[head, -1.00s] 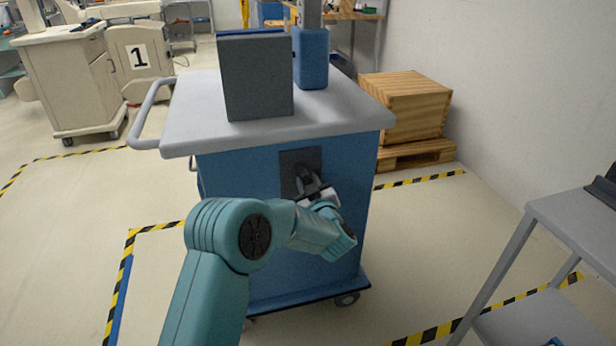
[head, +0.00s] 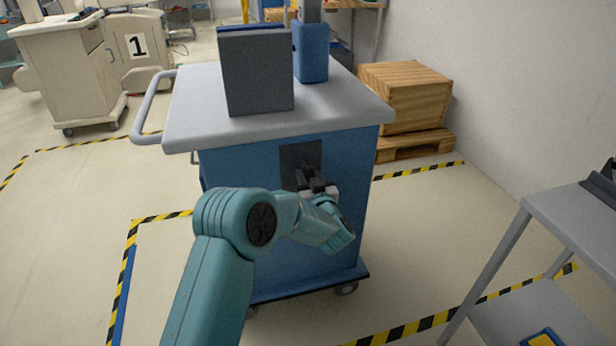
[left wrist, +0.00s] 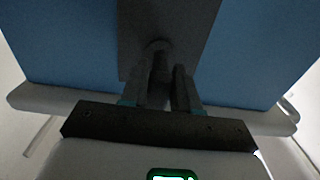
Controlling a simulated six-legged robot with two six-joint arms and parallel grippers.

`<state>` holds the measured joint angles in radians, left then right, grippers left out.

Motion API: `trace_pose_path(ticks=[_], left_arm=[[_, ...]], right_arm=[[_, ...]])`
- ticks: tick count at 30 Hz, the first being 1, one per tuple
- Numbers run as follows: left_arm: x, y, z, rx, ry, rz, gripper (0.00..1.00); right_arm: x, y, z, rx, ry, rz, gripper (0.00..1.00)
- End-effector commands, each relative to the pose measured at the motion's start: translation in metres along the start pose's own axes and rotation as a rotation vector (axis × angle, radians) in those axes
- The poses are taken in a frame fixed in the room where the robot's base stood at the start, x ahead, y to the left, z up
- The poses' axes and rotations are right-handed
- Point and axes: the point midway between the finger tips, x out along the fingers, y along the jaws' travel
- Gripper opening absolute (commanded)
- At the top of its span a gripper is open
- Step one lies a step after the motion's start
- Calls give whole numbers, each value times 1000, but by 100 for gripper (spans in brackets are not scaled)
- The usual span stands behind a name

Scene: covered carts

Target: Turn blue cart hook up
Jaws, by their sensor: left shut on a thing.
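The blue cart (head: 225,175) has a grey top and a dark square plate (head: 301,153) on its near face. A dark hook (left wrist: 158,48) sticks out from this plate in the left wrist view. In the head view the hook is mostly hidden by my gripper, and I cannot tell which way it points. My left gripper (head: 312,180) is at the lower part of the plate, and its dark fingers are shut on the hook. It also shows in the left wrist view (left wrist: 160,85), with one finger on each side of the hook. My right gripper is not in view.
A dark grey box (head: 257,75) and a blue post (head: 312,55) stand on the cart. A wooden crate (head: 405,95) on a pallet is behind right. A grey table (head: 570,215) is at right. A white cart (head: 65,75) is far left. Open floor lies left.

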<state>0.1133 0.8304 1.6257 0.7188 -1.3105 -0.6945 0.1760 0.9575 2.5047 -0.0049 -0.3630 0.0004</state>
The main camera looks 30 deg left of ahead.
Motion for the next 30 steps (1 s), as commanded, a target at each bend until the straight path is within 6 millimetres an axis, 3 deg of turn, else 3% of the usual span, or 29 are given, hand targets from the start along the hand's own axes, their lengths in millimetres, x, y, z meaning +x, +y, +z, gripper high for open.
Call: trace_pose_path(ticks=[4,5,6,7,15,19,23,30], left_arm=[[-1,0,3,5,-5,1,0],[-1,0,3,5,-5,1,34],[-1,0,3,5,-5,1,47],[-1,0,2,4,-5,1,51],[-1,0,1,1,-2,1,51],[-11,1,1,1,-3,2,51],[-38,1,0,2,-3,4,51],[-103,2,0,3,-3,6,51]], right_arm=[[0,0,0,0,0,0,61],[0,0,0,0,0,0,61],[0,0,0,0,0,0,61],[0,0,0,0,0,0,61],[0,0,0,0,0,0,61],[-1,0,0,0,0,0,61],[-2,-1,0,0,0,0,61],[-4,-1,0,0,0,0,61]])
